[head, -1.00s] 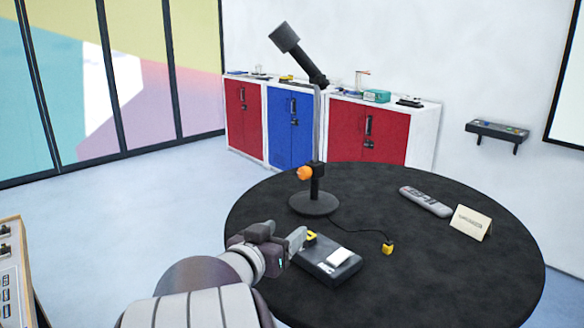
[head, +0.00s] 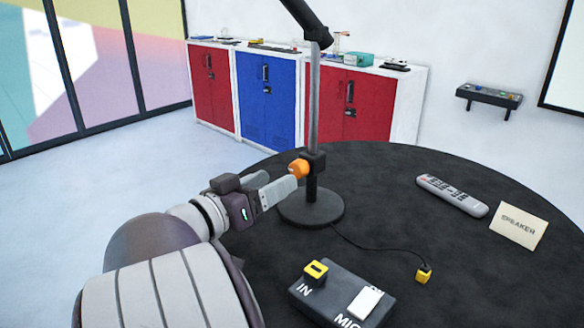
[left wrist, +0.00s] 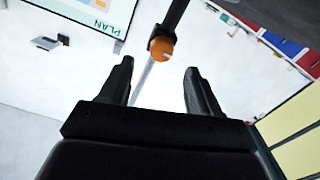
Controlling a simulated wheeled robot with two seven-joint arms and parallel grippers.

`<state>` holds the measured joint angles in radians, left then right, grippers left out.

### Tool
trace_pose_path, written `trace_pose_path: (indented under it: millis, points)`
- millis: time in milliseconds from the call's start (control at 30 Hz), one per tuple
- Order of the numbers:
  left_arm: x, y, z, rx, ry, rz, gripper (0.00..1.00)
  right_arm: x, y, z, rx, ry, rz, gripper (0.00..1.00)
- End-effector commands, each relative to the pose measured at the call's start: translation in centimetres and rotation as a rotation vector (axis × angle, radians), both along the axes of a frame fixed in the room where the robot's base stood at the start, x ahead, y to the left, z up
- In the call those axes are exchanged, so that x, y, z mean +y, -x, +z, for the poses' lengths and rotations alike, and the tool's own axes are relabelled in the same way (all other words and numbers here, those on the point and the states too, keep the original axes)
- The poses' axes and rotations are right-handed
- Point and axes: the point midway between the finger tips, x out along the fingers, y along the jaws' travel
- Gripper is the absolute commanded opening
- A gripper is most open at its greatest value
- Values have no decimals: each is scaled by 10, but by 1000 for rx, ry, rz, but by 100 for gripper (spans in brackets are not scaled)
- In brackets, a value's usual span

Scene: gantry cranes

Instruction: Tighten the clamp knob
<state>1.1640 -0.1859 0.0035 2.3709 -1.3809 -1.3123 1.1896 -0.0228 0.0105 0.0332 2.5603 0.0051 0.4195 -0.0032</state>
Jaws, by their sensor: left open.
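The orange clamp knob (head: 298,168) sits on the left side of a black clamp block (head: 315,163) on the upright stand (head: 313,110) of a desk microphone. The stand's round base (head: 311,210) rests on the black table. My left gripper (head: 283,186) is open, its fingertips just left of and close to the knob. In the left wrist view the knob (left wrist: 161,48) shows beyond and between the two open fingers (left wrist: 160,82), with nothing held. I cannot tell in the head view whether a finger touches it. My right gripper is not in view.
A black box marked IN and MIC (head: 335,298) lies at the table's front. A yellow plug (head: 423,274) on a cable, a grey remote (head: 452,195) and a SPEAKER card (head: 518,227) lie on the right. Red and blue cabinets (head: 267,100) stand behind.

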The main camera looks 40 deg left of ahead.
Motion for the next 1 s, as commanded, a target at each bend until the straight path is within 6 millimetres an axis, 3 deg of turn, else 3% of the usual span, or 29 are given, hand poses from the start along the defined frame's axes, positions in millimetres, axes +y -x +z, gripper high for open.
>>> trace_pose_path:
  millis: [100,300,700,900,1000]
  points:
    - [-3,-26,-1,2,2,-6,63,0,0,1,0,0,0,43]
    - [-5,-54,0,1,1,-1,63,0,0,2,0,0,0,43]
    - [-5,-62,-1,1,0,2,63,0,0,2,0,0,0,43]
    - [-5,-62,-1,1,0,2,6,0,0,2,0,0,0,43]
    - [-5,-62,-1,1,0,2,6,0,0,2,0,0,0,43]
